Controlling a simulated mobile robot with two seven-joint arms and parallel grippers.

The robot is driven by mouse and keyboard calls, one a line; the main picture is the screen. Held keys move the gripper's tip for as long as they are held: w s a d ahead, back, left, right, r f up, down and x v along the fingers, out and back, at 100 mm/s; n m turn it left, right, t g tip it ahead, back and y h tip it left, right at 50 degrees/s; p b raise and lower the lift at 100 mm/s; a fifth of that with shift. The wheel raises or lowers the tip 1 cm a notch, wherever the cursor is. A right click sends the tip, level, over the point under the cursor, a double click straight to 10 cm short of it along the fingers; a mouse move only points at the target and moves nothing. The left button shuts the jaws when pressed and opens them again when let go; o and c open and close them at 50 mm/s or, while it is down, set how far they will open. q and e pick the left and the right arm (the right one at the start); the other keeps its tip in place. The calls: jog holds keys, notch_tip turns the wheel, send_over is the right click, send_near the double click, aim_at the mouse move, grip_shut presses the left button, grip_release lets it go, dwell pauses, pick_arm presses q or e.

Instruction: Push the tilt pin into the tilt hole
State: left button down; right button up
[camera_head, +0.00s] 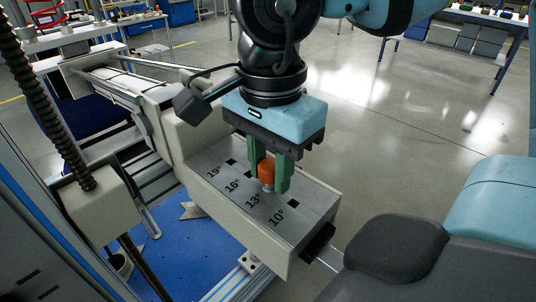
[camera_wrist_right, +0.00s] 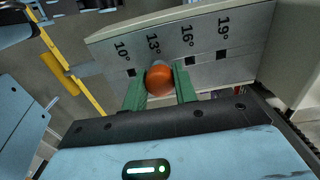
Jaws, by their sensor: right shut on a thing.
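The tilt pin has an orange round head (camera_head: 267,171) and a grey metal lower part. My right gripper (camera_head: 269,176) stands over the plate with its green fingers shut on the pin, one on each side. The grey metal plate (camera_head: 222,204) is marked 19°, 16°, 13° and 10°, with square holes beside the marks. The pin's lower end is at the 13° mark, where it covers that hole. How deep it sits cannot be told. In the right wrist view the orange head (camera_wrist_right: 159,80) shows between the fingers, and the 10°, 16° and 19° holes are uncovered. My left gripper is out of view.
The plate tops a beige housing (camera_head: 314,236) on a machine with rails. A black ribbed hose (camera_head: 48,105) hangs at the left. A dark padded part (camera_head: 397,247) lies close at the lower right. Open floor (camera_head: 420,120) lies beyond, with workbenches at the back.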

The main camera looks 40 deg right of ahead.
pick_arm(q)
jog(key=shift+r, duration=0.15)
pick_arm(e)
jog(key=shift+r, duration=0.2)
